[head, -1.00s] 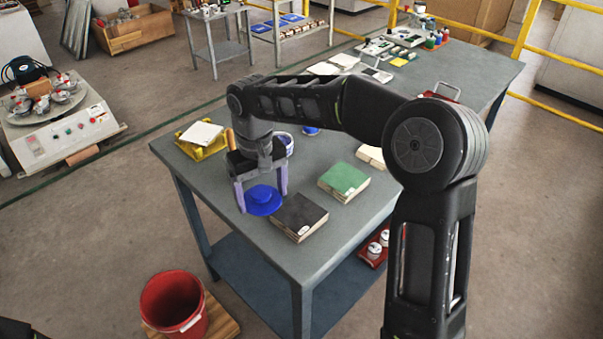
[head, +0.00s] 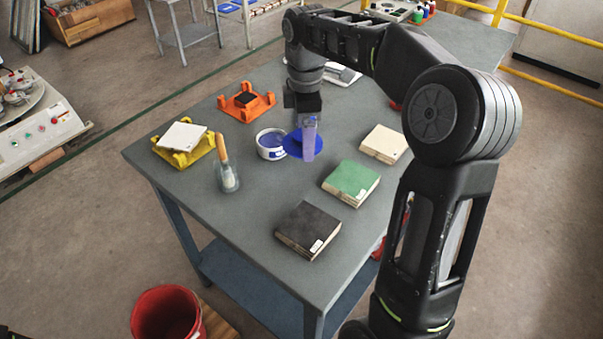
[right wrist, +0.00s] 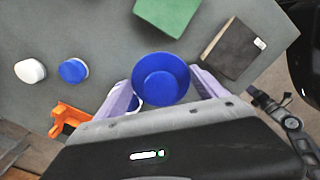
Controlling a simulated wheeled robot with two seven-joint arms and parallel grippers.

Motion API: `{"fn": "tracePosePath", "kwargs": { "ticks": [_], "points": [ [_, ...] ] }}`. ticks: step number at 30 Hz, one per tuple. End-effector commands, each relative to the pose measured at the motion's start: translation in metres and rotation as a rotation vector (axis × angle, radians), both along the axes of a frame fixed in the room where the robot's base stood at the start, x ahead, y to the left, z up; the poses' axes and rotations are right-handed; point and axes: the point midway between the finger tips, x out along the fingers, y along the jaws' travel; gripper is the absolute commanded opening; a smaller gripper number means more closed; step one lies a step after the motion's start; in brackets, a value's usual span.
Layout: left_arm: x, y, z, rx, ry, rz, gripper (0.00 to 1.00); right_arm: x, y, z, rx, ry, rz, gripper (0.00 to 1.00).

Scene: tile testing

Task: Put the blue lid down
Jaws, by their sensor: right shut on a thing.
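The blue lid (head: 292,143) is round with a raised middle. My right gripper (head: 308,138) is shut on it, and in the right wrist view the lid (right wrist: 161,78) sits between the two pale purple fingers (right wrist: 166,90). In the head view the lid is just right of an open white tub (head: 271,144) with blue inside. The gap between the lid and the table is hard to judge. My left gripper is out of view.
On the grey table (head: 240,215) are black (head: 308,228), green (head: 351,182) and cream (head: 385,143) stacks, a brush in a glass (head: 226,172), and yellow (head: 185,150) and orange (head: 246,101) holders. White (right wrist: 30,71) and blue (right wrist: 73,71) jars stand farther off. The front left is clear.

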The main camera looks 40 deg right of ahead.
Motion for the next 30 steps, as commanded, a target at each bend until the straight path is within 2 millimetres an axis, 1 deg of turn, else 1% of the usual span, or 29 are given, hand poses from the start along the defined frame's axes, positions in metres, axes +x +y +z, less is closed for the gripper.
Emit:
{"fn": "tracePosePath", "kwargs": {
  "ticks": [5, 8, 13, 16, 18, 26, 30],
  "points": [
    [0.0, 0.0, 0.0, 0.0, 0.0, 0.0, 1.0, 0.0, 0.0, -0.005, 0.0, 0.001, 0.0, 0.43],
    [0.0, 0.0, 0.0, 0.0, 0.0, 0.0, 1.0, 0.0, 0.0, -0.018, 0.0, 0.004, 0.0, 0.43],
    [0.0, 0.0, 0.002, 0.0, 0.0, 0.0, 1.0, -0.001, 0.001, -0.049, 0.0, 0.004, 0.0, 0.43],
    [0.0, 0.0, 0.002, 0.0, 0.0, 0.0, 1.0, 0.0, 0.001, -0.06, 0.0, 0.002, 0.0, 0.43],
    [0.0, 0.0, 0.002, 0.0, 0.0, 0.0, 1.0, 0.001, 0.001, -0.063, 0.0, 0.0, 0.0, 0.43],
    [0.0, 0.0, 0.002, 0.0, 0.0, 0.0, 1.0, 0.001, 0.001, -0.064, -0.001, 0.0, 0.0, 0.43],
    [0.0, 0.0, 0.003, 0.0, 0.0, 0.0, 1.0, 0.0, 0.001, -0.077, 0.001, 0.002, 0.0, 0.43]
  ]
}}
